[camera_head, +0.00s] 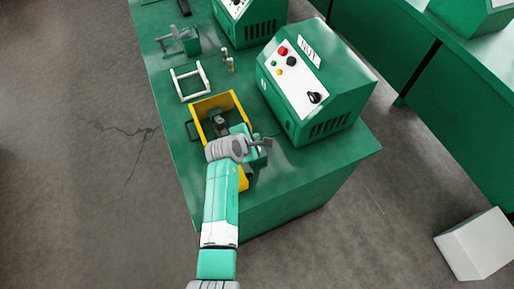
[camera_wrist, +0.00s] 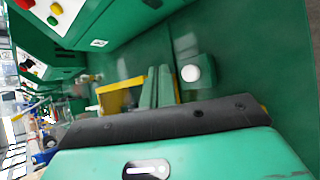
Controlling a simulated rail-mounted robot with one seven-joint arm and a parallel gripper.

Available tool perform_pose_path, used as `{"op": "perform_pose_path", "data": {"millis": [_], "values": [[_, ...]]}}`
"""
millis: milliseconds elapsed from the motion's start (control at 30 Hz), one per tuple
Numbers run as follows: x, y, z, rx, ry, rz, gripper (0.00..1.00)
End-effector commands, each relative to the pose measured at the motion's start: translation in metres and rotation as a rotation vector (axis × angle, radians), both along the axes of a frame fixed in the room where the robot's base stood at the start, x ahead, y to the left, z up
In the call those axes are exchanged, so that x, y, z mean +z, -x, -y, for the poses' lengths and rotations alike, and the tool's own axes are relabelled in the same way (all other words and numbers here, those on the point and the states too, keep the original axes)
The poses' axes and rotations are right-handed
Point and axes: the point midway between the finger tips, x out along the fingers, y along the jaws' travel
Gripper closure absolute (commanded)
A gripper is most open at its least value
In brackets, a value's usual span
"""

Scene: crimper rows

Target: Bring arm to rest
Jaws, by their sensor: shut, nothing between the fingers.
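My arm reaches up from the bottom of the head view, bent at a grey joint above the near end of the green table (camera_head: 290,165). My gripper (camera_wrist: 158,86) shows in the wrist view as two green fingers close together with nothing between them. It is near the yellow-walled bin (camera_head: 238,100), whose yellow rim also shows in the wrist view (camera_wrist: 122,96). In the head view my arm hides the bin's near part, and the fingertips are hard to make out.
A green machine (camera_head: 335,100) with a white button panel stands right of the bin. A white frame (camera_head: 190,82) and small brass-coloured parts (camera_head: 229,64) lie farther back. A white box (camera_head: 478,245) is on the floor at right. The floor left of the table is clear.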

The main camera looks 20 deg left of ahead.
Motion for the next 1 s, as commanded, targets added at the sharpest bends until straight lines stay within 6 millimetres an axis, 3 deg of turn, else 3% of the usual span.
{"op": "perform_pose_path", "data": {"millis": [400,467,567,633,733,867,1000], "values": [[0.000,0.000,0.000,0.000,0.000,0.000,1.00],[0.015,-0.007,0.002,-0.030,-0.043,0.030,1.00],[0.076,-0.028,0.015,-0.151,-0.241,0.155,1.00],[0.137,-0.041,0.031,-0.255,-0.442,0.271,1.00],[0.224,-0.045,0.057,-0.373,-0.740,0.426,1.00],[0.335,-0.026,0.094,-0.460,-1.130,0.600,1.00],[0.446,0.024,0.133,-0.464,-1.548,0.748,1.00]]}}
